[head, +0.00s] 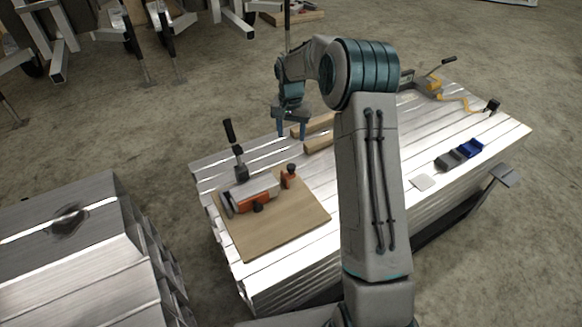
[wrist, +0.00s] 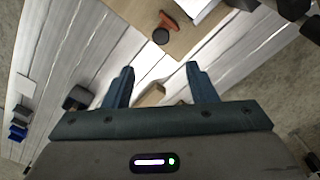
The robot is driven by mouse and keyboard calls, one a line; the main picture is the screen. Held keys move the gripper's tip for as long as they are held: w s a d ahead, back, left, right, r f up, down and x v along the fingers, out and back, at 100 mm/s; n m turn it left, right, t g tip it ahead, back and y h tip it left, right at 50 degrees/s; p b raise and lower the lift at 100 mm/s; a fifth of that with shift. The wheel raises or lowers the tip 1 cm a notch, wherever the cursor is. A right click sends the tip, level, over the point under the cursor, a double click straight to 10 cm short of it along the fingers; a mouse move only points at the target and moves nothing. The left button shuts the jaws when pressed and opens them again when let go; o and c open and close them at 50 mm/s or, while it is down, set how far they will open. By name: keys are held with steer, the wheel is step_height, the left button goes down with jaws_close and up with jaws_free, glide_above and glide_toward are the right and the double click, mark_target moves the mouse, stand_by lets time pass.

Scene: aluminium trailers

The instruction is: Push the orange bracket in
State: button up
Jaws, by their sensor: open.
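An orange bracket (head: 253,200) with a black knob sits against a metal profile on the brown board (head: 290,228). A second orange piece (head: 290,180) with a black top stands near the profile's right end. In the wrist view an orange part (wrist: 182,22) lies beside a black knob at the top; I cannot tell which piece it is. My gripper (head: 291,136) is open and empty, pointing down above the bench, behind and right of the board. Its two fingers (wrist: 158,84) are apart and touch nothing.
A black-handled clamp (head: 235,150) stands upright at the board's back left. Wooden blocks (head: 318,143) lie below and right of my gripper. Grey and blue blocks (head: 460,154), a white plate (head: 422,182) and a yellow tool (head: 432,84) lie farther right.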

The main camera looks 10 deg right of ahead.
mark_target(291, 166)
steer(key=f, duration=0.7)
steer(key=f+b, duration=0.1)
steer(key=f, duration=0.6)
steer(key=shift+w+f, duration=0.2)
steer(key=shift+f, duration=0.1)
